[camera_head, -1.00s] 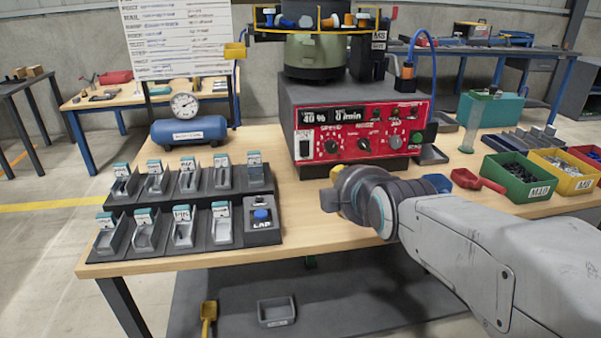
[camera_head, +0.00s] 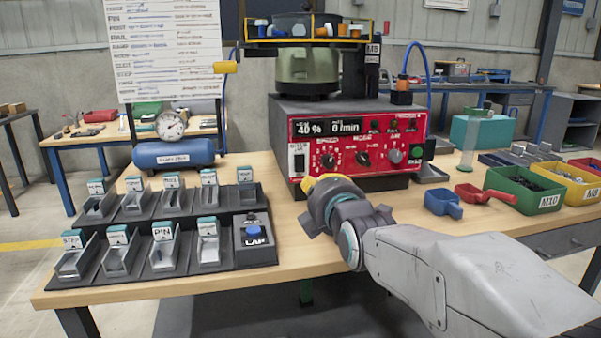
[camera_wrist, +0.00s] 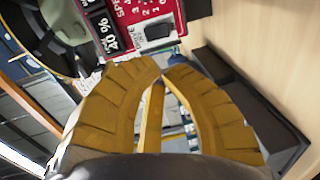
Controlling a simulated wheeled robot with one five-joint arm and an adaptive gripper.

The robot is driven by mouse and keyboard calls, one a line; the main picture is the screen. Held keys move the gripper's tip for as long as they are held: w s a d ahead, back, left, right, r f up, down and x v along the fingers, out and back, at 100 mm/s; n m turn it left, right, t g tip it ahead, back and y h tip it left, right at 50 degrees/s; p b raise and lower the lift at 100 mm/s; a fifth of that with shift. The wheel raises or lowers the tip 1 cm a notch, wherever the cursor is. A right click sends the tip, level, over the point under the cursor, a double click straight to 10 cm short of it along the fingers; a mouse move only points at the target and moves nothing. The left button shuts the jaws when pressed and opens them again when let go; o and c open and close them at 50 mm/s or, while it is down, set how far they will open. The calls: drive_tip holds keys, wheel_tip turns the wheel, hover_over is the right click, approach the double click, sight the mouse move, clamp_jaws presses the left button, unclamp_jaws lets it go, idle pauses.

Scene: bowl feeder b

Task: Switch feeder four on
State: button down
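The feeder's red control panel (camera_head: 345,157) faces me on a dark box at the back of the bench. Its display (camera_head: 328,127) reads 40 % and 0 /min. A black rocker switch (camera_head: 298,162) sits below a white label at the panel's left end; I cannot read its position. In the wrist view the dark switch (camera_wrist: 159,30) is just beyond the fingertips. My gripper (camera_head: 318,181) is in front of the panel's lower left, apart from it. Its yellow fingers (camera_wrist: 163,68) have their tips together, with nothing between them.
Two dark racks of tagged trays (camera_head: 165,225) and a LAP button box (camera_head: 252,240) stand left of my gripper. Blue (camera_head: 443,203) and red (camera_head: 478,193) scoops and a green M10 bin (camera_head: 525,188) lie to the right. A bowl (camera_head: 307,65) tops the feeder.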

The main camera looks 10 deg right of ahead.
sight(300, 166)
drive_tip(key=shift+w, duration=0.1)
drive_tip(key=w, duration=0.4)
drive_tip(key=w+f+b, duration=0.1)
drive_tip(key=w, duration=0.4)
drive_tip(key=w+b, duration=0.1)
drive_tip(key=w, duration=0.3)
drive_tip(key=shift+w+f, duration=0.35)
